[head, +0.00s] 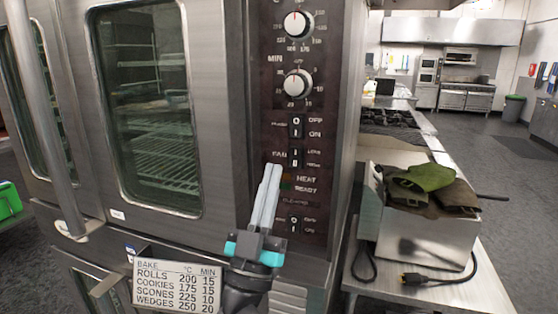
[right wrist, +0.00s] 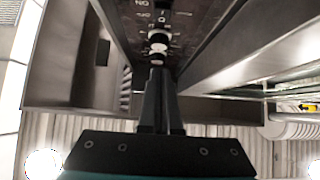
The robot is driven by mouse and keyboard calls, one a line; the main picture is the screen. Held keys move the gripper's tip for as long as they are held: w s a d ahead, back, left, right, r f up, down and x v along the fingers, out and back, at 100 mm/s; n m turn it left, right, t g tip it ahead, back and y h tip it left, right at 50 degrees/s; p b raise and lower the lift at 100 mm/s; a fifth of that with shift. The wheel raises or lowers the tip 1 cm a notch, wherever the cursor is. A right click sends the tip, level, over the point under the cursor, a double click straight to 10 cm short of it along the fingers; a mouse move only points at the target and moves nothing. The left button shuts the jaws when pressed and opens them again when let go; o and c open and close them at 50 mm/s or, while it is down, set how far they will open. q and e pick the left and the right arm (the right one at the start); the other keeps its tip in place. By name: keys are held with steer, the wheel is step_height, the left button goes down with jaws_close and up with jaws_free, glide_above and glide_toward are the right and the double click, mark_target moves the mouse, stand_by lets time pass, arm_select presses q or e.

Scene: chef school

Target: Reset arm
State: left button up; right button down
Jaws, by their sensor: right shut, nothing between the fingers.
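My right gripper (head: 272,170) is shut, with its two light fingers together and pointing up in front of the oven's dark control panel (head: 318,85). It holds nothing. The fingertips sit near the fan switch (head: 296,158); whether they touch the panel cannot be told. In the right wrist view the shut fingers (right wrist: 160,75) point along the panel toward a round white knob (right wrist: 158,38). My left gripper is not in view.
The steel oven (head: 222,120) with glass door stands close in front. A bake chart (head: 177,284) is at the lower left. On the right, a steel counter (head: 430,290) carries a box (head: 425,235) with cloths and a black cable. Open floor (head: 515,180) lies beyond.

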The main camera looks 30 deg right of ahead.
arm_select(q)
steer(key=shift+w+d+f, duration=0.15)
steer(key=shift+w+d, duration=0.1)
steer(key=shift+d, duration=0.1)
arm_select(e)
steer(key=shift+s+a+f, duration=0.4)
steer(key=shift+a+f, duration=0.05)
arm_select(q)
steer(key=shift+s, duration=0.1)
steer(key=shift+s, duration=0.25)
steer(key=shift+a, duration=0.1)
